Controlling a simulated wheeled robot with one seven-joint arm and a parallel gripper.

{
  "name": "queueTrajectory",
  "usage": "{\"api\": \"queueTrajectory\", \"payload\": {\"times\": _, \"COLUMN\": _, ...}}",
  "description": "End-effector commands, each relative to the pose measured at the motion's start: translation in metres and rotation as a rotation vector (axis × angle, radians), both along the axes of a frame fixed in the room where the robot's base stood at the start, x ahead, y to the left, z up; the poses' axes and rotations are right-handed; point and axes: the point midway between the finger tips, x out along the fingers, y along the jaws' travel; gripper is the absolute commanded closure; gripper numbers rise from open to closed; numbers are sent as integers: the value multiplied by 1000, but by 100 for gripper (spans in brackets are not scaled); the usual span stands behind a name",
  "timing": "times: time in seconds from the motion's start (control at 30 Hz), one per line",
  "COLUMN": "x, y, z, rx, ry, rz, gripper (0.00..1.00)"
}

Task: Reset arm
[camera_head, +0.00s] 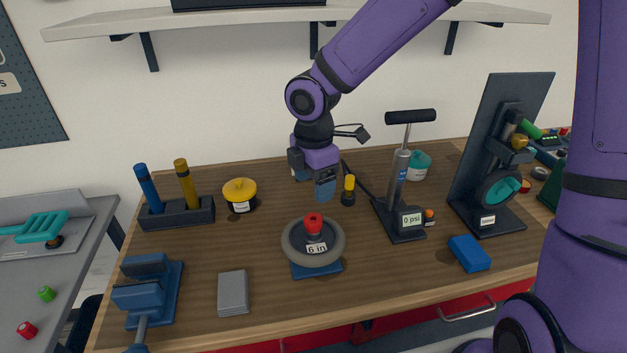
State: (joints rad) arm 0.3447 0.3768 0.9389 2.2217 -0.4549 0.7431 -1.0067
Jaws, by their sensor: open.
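My purple arm reaches down from the top of the head view, and another of my arm links fills the right side. My gripper (311,182) points down over the middle back of the wooden workbench (190,262). Its two blue-grey fingers are apart and I see nothing between them. A small black and yellow piece (348,190) stands just right of the fingers. The pump (400,185) with its "0 psi" label stands further right. I cannot tell how high the fingertips are above the bench.
A wheel (290,243) labelled "6 in" lies at the bench's front middle. A blue vise (150,290), a grey block (233,293), a yellow tin (239,191) and a two-handle rack (177,213) are left. A blue block (469,253) and a dark stand (485,160) are right. A shelf (230,20) hangs above.

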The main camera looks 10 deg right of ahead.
Motion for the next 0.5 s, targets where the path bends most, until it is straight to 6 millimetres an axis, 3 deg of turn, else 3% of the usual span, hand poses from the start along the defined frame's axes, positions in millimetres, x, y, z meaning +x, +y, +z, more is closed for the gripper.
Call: {"api": "queueTrajectory", "payload": {"times": 0.5, "x": -1, "y": 1, "z": 0, "rx": -1, "ry": -1, "rz": -756, "gripper": 27}}
